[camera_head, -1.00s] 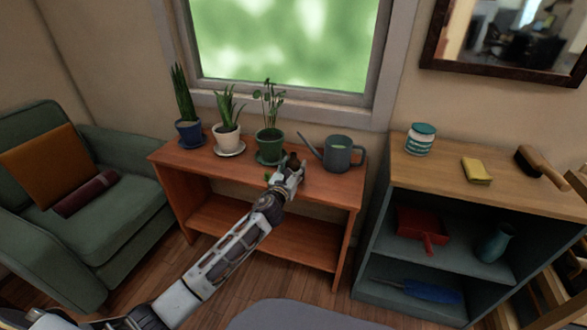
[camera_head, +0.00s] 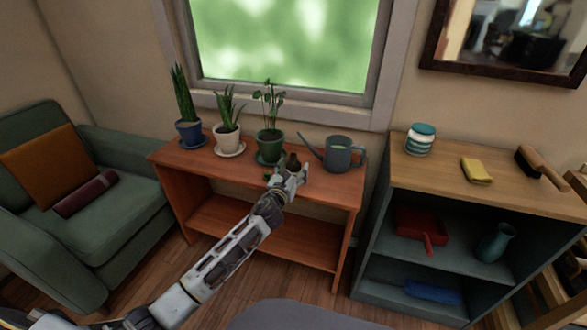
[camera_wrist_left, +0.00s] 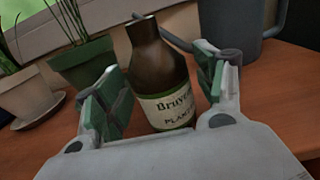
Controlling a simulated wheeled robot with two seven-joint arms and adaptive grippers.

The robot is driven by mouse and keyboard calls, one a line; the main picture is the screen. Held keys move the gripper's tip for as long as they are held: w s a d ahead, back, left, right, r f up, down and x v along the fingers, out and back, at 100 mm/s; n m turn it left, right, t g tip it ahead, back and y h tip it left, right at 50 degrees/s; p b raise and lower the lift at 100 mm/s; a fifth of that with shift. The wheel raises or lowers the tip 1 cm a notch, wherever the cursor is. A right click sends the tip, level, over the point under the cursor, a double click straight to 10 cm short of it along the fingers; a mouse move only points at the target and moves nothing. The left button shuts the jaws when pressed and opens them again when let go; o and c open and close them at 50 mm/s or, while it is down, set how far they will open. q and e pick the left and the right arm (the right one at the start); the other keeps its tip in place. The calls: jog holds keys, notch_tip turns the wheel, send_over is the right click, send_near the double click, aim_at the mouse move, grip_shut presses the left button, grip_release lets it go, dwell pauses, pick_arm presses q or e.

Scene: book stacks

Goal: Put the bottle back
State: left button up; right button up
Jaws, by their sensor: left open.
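A dark brown bottle (camera_wrist_left: 158,75) with a cream label stands on the orange-brown wooden table. In the head view only its dark top (camera_head: 292,161) shows, just beyond my left gripper (camera_head: 287,175). In the left wrist view my left gripper (camera_wrist_left: 163,95) is open, with one green-padded finger on each side of the bottle. I cannot tell whether the pads touch it. My right gripper is not in view.
A grey watering can (camera_head: 340,155) stands close right of the bottle, and a green plant pot (camera_head: 270,146) close left. Two more potted plants stand further left. A shelf unit (camera_head: 440,185) is at right, a green armchair (camera_head: 110,220) at left.

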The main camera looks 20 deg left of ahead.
pick_arm(q)
jog(key=shift+s, duration=0.7)
jog(key=shift+s+p, duration=0.35)
jog(key=shift+s, duration=0.4)
jog(key=s+p, duration=0.1)
jog(key=s, duration=0.7)
jog(key=shift+s+a, duration=0.15)
jog(key=shift+a, duration=0.05)
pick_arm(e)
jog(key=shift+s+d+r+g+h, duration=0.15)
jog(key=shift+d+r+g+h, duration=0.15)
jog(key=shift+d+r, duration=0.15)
pick_arm(q)
jog(key=shift+r, duration=0.1)
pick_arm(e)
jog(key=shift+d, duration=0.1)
